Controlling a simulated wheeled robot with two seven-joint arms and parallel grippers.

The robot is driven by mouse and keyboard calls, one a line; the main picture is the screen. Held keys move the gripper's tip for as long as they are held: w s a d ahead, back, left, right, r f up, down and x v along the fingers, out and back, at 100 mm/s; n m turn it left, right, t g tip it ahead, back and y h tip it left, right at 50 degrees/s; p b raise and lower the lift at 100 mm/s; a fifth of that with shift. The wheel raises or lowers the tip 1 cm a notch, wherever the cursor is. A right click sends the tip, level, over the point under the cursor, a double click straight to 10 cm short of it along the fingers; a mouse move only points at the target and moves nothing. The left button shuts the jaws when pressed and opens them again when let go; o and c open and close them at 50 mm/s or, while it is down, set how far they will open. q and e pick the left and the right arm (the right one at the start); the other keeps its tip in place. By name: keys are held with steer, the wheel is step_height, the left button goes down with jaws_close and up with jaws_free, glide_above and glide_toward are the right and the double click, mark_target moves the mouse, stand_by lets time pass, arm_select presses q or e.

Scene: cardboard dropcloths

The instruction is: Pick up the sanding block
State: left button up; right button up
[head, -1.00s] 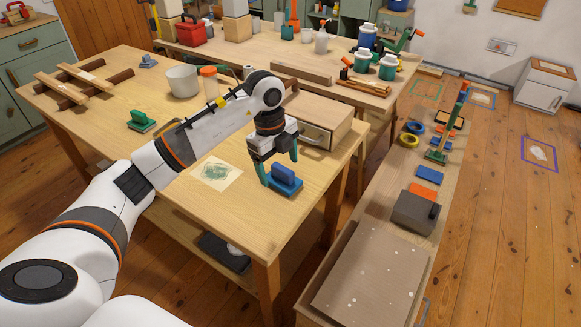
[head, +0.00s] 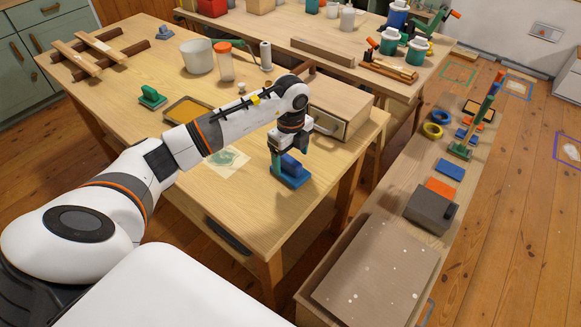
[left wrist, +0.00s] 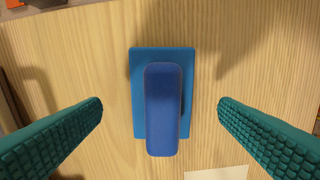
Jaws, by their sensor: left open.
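A blue sanding block (head: 291,182) with a raised, darker blue grip lies flat near the table's front right corner. In the left wrist view the blue block (left wrist: 162,112) is centred, its long side running up the picture. My left gripper (head: 289,158) is open just above it. In the left wrist view its green ridged fingers stand on either side of the block, with clear gaps to both. Part of the block is hidden by the gripper in the head view. My right gripper is not in view.
A similar green block (head: 152,97) stands farther left on the table (head: 130,55). A patterned paper (head: 228,158) lies left of the blue block. A wooden drawer box (head: 340,105) stands close behind my gripper. The table edge is near on the right.

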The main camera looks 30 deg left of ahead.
mark_target(290, 159)
arm_select(q)
steer(key=shift+f, duration=2)
steer(key=c, duration=1.1)
steer(key=shift+r, duration=0.15)
step_height(290, 159, up, 10)
steer(key=shift+f+b, duration=0.1)
steer(key=shift+b, duration=0.25)
